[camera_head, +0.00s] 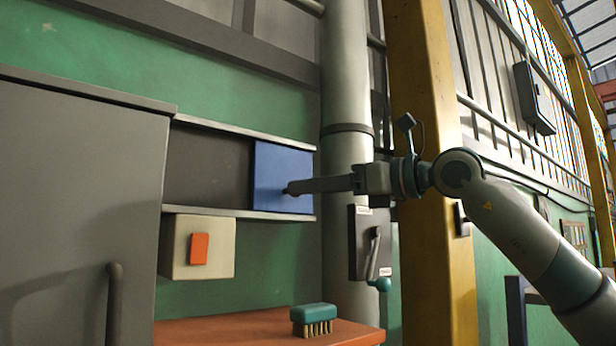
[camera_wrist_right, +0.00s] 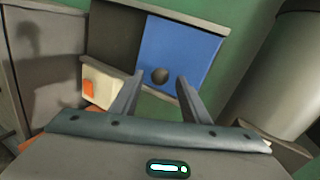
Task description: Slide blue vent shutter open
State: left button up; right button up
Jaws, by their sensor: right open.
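The blue vent shutter (camera_head: 284,172) sits at the right end of its two grey rails, with a dark recess (camera_head: 208,166) beside it on the left. In the right wrist view the shutter (camera_wrist_right: 182,48) carries a dark round knob (camera_wrist_right: 159,75). My right gripper (camera_head: 288,190) reaches in from the right, its tips in front of the shutter's lower middle. In the wrist view my right gripper (camera_wrist_right: 154,82) is open, with the knob showing between its fingertips. I cannot tell if a finger touches the knob. My left gripper is not in view.
A beige box with an orange switch (camera_head: 199,248) is below the rails. A lever panel (camera_head: 369,243) is on the grey pipe at right. A brush (camera_head: 314,319) lies on the orange bench (camera_head: 250,328). A grey cabinet (camera_head: 75,200) stands left.

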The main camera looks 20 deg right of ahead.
jog(key=shift+w+a, duration=0.45)
jog(key=shift+w, duration=0.1)
grip_shut()
jog(key=s+a+b, duration=0.4)
jog(key=a+b, duration=0.4)
jog(key=a, duration=0.4)
jog(key=shift+s+a, duration=0.15)
jog(key=shift+s, duration=0.15)
grip_release()
